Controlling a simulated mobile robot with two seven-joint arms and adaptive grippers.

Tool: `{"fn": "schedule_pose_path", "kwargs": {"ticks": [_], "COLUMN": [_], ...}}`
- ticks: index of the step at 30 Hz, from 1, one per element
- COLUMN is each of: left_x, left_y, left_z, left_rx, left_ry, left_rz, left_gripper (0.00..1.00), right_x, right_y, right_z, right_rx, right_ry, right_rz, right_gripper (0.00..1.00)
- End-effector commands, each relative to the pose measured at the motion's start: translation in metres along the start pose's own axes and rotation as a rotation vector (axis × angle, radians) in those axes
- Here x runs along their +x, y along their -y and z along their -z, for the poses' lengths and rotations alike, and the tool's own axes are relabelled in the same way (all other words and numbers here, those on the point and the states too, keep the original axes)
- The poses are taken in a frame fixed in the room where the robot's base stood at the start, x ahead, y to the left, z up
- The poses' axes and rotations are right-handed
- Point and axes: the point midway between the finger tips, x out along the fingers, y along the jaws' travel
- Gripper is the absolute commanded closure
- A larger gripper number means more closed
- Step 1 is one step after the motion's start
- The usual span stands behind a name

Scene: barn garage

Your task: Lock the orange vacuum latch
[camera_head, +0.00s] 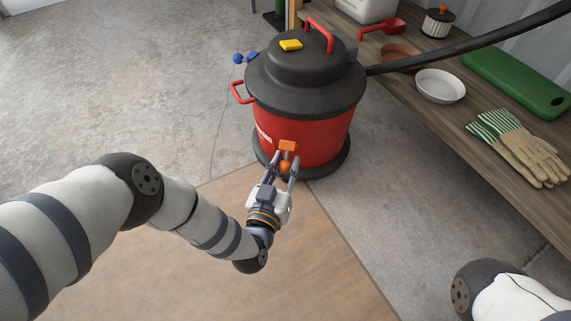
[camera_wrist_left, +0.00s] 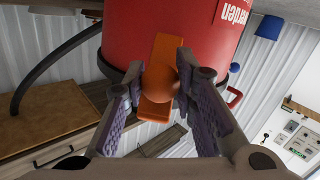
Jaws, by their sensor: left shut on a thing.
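The orange latch (camera_head: 288,146) sits on the front of the red vacuum drum (camera_head: 325,138), below the dark lid. My left gripper (camera_head: 284,168) is at the lower part of the latch, with one finger on each side. In the left wrist view the latch (camera_wrist_left: 161,55) runs down between the fingertips of the left gripper (camera_wrist_left: 161,85), and a rounded orange knob shows between them. The left gripper is shut on this latch part. The right gripper is not in view; only part of my right arm shows at the lower right.
A wooden bench (camera_head: 455,135) on the right holds gloves (camera_head: 520,145), a white bowl (camera_head: 440,86) and a green board (camera_head: 515,82). A black hose (camera_head: 470,45) runs from the vacuum over it. A blue latch (camera_head: 239,58) is at the drum's left. Floor at left is clear.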

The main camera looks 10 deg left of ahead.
Motion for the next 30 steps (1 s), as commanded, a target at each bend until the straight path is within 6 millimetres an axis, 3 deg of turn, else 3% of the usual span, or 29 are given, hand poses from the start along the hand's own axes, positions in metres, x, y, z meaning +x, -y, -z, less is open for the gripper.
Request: {"fn": "schedule_pose_path", "kwargs": {"ticks": [9,21,30], "left_x": [0.004,0.022,0.035], "left_y": [-0.006,-0.008,-0.008], "left_z": [0.034,0.053,0.061], "left_rx": [-0.023,-0.058,-0.056], "left_ry": [0.222,0.560,0.559], "left_rz": [0.040,0.102,0.102], "left_gripper": [1.00,1.00,1.00], "right_x": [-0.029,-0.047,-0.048], "right_y": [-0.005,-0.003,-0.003], "right_z": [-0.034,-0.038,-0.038], "right_rx": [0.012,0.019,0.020], "right_ry": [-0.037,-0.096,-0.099], "right_rz": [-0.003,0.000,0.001], "right_gripper": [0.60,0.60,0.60]}}
